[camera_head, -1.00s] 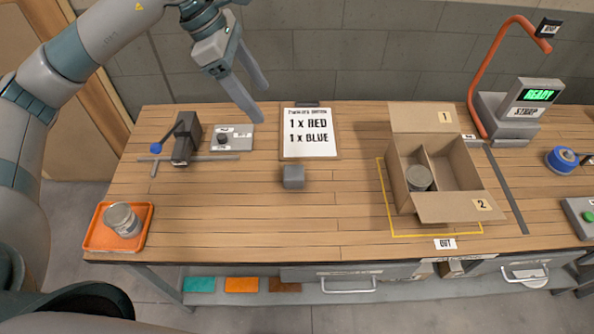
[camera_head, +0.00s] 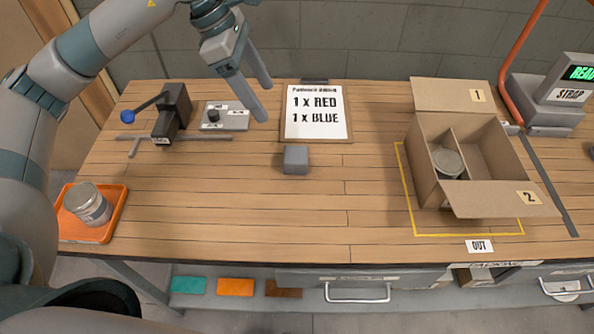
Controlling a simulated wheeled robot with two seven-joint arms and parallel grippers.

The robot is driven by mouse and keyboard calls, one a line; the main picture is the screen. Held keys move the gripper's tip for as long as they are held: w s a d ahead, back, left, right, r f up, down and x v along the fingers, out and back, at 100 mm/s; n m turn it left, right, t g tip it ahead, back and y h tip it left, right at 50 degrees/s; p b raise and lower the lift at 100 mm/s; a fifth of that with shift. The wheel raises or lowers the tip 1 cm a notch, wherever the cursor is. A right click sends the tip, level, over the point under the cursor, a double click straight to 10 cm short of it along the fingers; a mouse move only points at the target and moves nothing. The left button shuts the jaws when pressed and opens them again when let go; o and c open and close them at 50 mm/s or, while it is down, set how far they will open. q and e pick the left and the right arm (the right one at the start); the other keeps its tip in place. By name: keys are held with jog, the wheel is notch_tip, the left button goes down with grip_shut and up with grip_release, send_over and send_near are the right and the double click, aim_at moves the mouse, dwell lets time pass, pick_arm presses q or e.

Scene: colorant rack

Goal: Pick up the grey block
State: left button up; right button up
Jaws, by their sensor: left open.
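The small grey block (camera_head: 295,160) sits on the wooden table just in front of the clipboard. My left gripper (camera_head: 267,102) comes in from the upper left. It is open and empty, with its two fingers apart and pointing down and to the right. Its fingertips are above and to the left of the block, beside the clipboard's left edge, and do not touch the block. My right gripper is not in view.
A clipboard (camera_head: 318,124) reads 1 x RED, 1 x BLUE. An open cardboard box (camera_head: 490,200) holding a can stands right. An orange tray (camera_head: 112,216) with a can is left. A black-and-blue lever tool (camera_head: 172,112) stands back left. The table's middle front is clear.

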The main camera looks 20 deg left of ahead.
pick_arm(q)
notch_tip(320, 180, down, 3)
jog(key=shift+f+b, duration=0.2)
jog(key=shift+b, duration=0.85)
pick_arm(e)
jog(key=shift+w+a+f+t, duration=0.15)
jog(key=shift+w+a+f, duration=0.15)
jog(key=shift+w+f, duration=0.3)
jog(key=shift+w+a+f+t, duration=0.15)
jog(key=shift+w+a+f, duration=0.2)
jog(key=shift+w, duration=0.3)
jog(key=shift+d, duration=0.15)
pick_arm(q)
jog(key=p, duration=0.4)
send_near(294, 155)
jog(key=x, duration=0.5)
jog(key=shift+f, duration=0.15)
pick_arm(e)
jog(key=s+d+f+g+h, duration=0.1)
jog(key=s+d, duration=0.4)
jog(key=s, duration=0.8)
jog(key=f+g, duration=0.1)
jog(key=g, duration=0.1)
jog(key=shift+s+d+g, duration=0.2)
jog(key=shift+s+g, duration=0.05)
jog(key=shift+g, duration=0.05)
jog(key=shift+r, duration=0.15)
